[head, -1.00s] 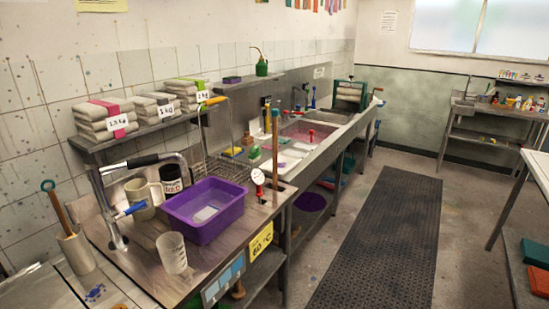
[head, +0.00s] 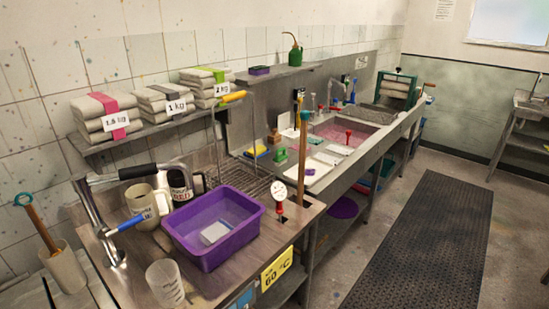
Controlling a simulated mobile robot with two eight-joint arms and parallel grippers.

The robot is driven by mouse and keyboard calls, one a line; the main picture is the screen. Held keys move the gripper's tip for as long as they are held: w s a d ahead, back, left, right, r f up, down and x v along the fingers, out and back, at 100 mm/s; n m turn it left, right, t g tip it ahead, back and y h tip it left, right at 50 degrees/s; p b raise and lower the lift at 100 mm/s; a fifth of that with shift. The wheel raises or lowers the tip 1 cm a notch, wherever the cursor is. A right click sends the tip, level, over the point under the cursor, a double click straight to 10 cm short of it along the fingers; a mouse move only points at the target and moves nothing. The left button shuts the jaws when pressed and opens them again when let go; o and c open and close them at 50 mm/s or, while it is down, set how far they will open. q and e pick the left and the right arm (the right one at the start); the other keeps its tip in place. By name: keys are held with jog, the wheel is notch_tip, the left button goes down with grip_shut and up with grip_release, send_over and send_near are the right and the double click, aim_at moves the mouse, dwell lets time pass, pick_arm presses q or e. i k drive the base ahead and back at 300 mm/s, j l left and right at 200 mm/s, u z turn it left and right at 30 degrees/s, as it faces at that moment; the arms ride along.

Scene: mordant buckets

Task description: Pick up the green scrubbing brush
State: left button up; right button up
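A small green object (head: 281,155), which looks like the green scrubbing brush, sits on the sink unit behind the wire rack. It is too small for me to make out bristles. A yellow and blue sponge-like block (head: 257,152) lies just left of it. Neither of my grippers is in view, and nothing is seen touching the green object.
A purple tub (head: 184,246) with a white block in it stands on the near bench beside a clear beaker (head: 164,283), mugs and a tap. A tall wooden handle (head: 303,165) rises at the bench edge. The floor mat (head: 425,245) is clear.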

aim_at(279, 160)
jog(key=k, duration=0.8)
jog(key=k+u, duration=0.15)
jog(key=u, duration=0.25)
jog(key=k+u, duration=0.15)
jog(key=u, duration=0.2)
jog(key=k+j+u, duration=0.15)
jog(key=u, duration=2)
jog(key=k+l+u, duration=0.1)
jog(key=l, duration=0.25)
jog(key=k+l+u, duration=0.1)
jog(key=l, duration=0.2)
jog(key=k+l+u, duration=0.1)
jog(key=k+l, duration=0.2)
jog(key=l, duration=0.2)
jog(key=k+l, duration=0.15)
jog(key=l, duration=0.25)
jog(key=k+l, duration=0.2)
jog(key=l, duration=0.2)
jog(key=k+l, duration=0.2)
jog(key=l, duration=0.2)
jog(key=k+l, duration=0.2)
jog(key=l, duration=0.2)
jog(key=k+l, duration=0.15)
jog(key=l, duration=0.25)
jog(key=k+l, duration=0.2)
jog(key=l, duration=0.15)
jog(key=k+l, duration=0.2)
jog(key=l, duration=0.2)
